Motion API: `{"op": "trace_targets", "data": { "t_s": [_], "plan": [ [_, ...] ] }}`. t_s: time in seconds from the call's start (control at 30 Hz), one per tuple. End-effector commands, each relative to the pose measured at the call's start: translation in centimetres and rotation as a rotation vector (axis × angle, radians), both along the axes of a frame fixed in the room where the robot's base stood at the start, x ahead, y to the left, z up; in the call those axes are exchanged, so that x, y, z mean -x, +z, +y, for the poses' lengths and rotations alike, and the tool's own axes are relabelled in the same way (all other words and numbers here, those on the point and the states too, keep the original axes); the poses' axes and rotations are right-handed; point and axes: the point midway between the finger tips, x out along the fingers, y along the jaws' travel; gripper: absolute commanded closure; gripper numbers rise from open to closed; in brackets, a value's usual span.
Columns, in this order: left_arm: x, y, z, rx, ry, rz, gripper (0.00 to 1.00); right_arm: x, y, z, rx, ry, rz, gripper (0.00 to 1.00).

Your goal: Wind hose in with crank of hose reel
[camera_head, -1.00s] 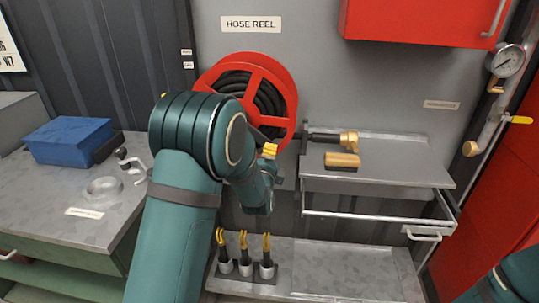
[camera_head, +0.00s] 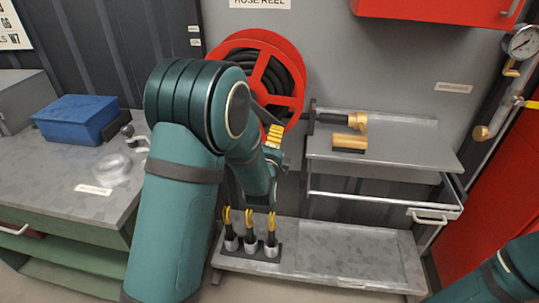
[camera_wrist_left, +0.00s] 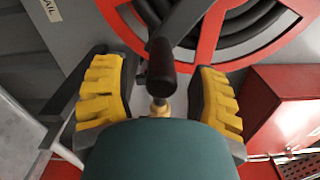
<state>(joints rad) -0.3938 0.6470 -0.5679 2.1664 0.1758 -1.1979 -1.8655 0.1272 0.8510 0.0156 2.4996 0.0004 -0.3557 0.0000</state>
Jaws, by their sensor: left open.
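The red hose reel (camera_head: 222,52) with black hose (camera_head: 292,62) hangs on the grey wall, partly hidden behind my left arm in the head view. In the left wrist view, the reel's red rim (camera_wrist_left: 208,35) and black hose (camera_wrist_left: 245,20) fill the top. The crank's dark handle (camera_wrist_left: 162,66) points toward the camera, between the yellow finger pads of my left gripper (camera_wrist_left: 163,88). The gripper is open, with a visible gap on each side of the handle. It also shows in the head view (camera_head: 274,138), in front of the reel's lower right. My right gripper is out of view.
A metal shelf (camera_head: 405,150) with a brass-tipped nozzle (camera_head: 340,119) and a brass piece (camera_head: 349,143) stands right of the reel. A low bench (camera_head: 350,262) holds several yellow-tipped tools (camera_head: 249,230). A blue box (camera_head: 75,118) sits on the left workbench.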

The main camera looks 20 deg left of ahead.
Motion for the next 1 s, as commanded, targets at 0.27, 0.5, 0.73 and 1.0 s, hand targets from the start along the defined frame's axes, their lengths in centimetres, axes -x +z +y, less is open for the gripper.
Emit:
{"op": "trace_targets", "data": {
  "t_s": [0.27, 0.5, 0.73, 1.0],
  "plan": [
    [5.5, 0.0, -1.3, 0.000, -0.001, 0.001, 0.41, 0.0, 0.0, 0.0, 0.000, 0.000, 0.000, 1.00],
    [7.8, 0.0, -1.8, -0.001, 0.001, 0.000, 0.41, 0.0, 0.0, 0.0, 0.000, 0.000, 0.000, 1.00],
    [8.1, 0.0, -1.9, -0.001, 0.002, 0.000, 0.41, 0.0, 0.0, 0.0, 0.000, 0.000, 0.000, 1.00],
    [8.1, 0.0, -1.9, -0.001, 0.001, 0.000, 0.41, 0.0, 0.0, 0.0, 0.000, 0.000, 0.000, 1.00]
  ]
}}
